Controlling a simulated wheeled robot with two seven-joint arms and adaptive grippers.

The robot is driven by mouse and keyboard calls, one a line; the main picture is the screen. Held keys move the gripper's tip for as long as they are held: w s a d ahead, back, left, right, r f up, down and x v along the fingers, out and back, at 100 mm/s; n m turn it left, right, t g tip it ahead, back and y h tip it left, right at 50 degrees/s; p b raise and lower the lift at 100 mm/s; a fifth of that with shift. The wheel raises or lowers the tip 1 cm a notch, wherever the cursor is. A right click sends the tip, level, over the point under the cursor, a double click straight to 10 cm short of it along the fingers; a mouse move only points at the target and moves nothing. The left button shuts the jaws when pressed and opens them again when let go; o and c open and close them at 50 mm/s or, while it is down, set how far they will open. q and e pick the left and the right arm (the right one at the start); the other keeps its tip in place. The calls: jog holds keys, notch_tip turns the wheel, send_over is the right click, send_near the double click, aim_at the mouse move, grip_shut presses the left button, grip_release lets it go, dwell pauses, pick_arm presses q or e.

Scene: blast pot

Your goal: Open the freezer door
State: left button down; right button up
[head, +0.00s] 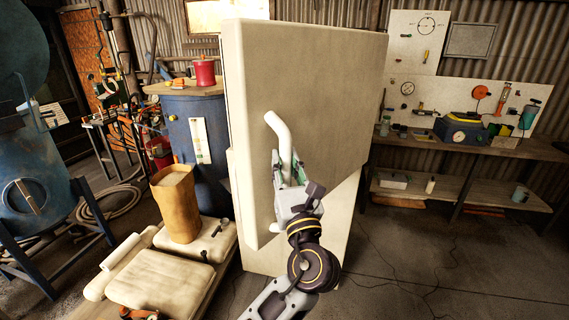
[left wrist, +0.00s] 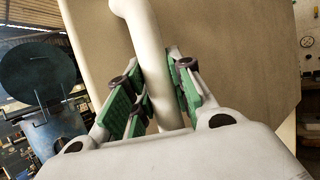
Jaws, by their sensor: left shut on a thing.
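The freezer is a tall cream cabinet in the middle of the head view. Its freezer door (head: 320,90) stands slightly out from the body (head: 330,225), with its lower edge showing on a slant. A curved white handle (head: 279,130) runs down the left part of the door; it also crosses the left wrist view (left wrist: 140,35). My left gripper (head: 285,172) is at the handle. In the left wrist view its green-padded fingers (left wrist: 155,100) are closed around the bar, one pair on each side. The handle's lower part is hidden behind my gripper. My right gripper is not in view.
A blue barrel (head: 200,135) with a wooden top and red spool stands left of the freezer. A workbench (head: 470,145) is at the right. Floor right of the freezer is mostly clear.

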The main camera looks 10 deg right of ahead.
pick_arm(q)
jog(key=c, duration=1.3)
grip_release()
jog(key=v, duration=1.2)
